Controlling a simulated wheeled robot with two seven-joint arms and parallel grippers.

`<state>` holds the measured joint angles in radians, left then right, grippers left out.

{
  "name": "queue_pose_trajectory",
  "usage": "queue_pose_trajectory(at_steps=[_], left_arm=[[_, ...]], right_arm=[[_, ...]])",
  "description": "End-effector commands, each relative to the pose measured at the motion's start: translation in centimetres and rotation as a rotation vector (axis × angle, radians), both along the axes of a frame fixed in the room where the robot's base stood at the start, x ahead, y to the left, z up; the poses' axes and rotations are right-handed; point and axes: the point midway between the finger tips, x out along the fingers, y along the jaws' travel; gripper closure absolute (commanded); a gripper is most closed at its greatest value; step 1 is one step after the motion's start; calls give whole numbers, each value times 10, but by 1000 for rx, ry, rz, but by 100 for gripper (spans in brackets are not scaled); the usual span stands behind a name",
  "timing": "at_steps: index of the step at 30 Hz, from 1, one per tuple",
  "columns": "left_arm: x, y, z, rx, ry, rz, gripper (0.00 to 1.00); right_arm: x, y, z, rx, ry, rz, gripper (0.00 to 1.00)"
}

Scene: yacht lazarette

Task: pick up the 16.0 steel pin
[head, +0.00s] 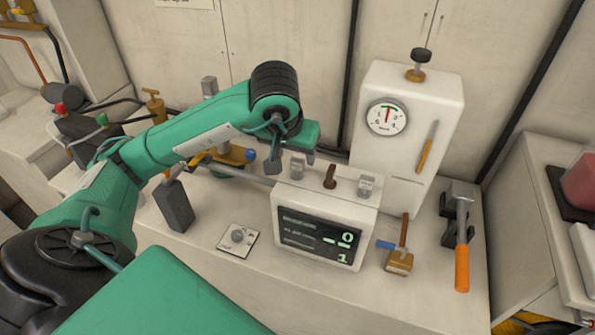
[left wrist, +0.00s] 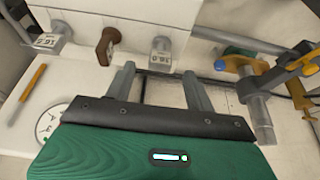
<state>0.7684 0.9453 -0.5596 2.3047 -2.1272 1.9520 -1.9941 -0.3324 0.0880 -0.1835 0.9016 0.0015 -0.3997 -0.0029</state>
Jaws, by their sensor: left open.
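The 16.0 steel pin (head: 297,169) is a short grey piece with a label at the left of the top of a white display box (head: 367,231). In the left wrist view the pin (left wrist: 160,54) shows a label that seems to read 16.0. A similar grey pin (head: 366,186) stands at the right of the box top; its label in the left wrist view (left wrist: 46,41) seems to read 16.5. My left gripper (head: 291,160) is open and empty, close to the 16.0 pin; its fingers (left wrist: 160,88) point toward it without visible contact. My right gripper is out of view.
A brown knob (head: 330,176) stands between the pins. Behind is a white tower with a dial (head: 388,117).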

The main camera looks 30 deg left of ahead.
Motion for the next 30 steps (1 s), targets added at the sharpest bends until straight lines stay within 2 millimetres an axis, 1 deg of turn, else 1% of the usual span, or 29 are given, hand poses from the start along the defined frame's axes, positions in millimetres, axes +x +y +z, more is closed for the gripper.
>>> queue_pose_trajectory(at_steps=[5,9,11,15,23,27,29,30], left_arm=[[7,1,-14,-1,6,0,45],[15,4,-29,-2,5,1,45],[17,4,-35,-2,4,1,45],[21,5,-43,0,2,0,45],[21,5,-44,0,0,0,45],[21,5,-44,0,0,0,73],[21,5,-44,0,0,0,85],[21,5,-44,0,0,0,93]], right_arm=[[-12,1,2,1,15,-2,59],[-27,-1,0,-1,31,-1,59],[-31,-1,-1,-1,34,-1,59],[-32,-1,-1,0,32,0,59],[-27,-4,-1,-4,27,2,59],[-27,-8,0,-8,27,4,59],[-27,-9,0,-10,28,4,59],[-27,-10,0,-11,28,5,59]])
